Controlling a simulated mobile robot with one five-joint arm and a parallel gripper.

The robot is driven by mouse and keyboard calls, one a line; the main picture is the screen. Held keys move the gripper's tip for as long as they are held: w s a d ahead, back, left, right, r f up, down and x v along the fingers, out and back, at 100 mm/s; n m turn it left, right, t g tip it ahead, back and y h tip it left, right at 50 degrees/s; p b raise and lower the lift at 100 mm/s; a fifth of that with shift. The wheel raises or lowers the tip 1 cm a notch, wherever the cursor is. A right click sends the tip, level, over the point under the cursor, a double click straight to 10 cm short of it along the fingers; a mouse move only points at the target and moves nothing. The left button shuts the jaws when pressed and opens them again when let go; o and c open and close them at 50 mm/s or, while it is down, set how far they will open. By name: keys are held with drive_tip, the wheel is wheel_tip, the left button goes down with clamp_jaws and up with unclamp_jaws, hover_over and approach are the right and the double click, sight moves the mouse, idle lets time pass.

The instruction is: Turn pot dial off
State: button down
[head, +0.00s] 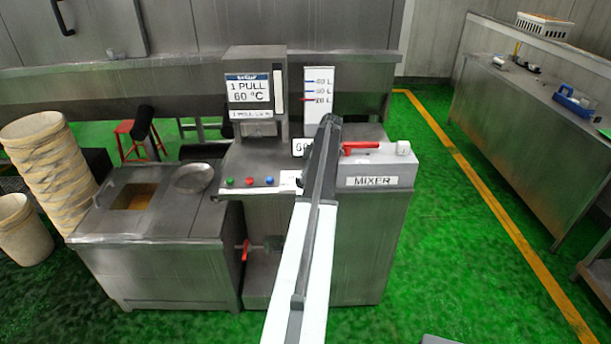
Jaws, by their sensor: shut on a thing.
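My arm reaches up from the bottom middle to the front of the machine. My gripper (301,187) is at the sloped control panel (252,165), mostly hidden by my own arm. Only a small dark part shows at the arm's left edge, beside a white dial label (288,179). The gripper is shut at the pot dial there. The dial is mostly covered, so its setting cannot be read. Green, red and blue buttons (250,181) sit in a row left of the label.
A box marked MIXER (375,172) with a red lever (360,147) stands right of my arm. A sign post (253,90) and a level gauge (319,88) rise behind. A steel tank (165,255) is left. Green floor (440,250) is clear on the right.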

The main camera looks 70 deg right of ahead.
drive_tip(key=shift+w, duration=0.1)
idle(0.3)
drive_tip(key=c, duration=1.4)
unclamp_jaws()
drive_tip(key=shift+o, duration=0.2)
drive_tip(key=p+v, duration=0.7)
drive_tip(key=shift+s+r, duration=0.2)
drive_tip(key=shift+r, duration=0.15)
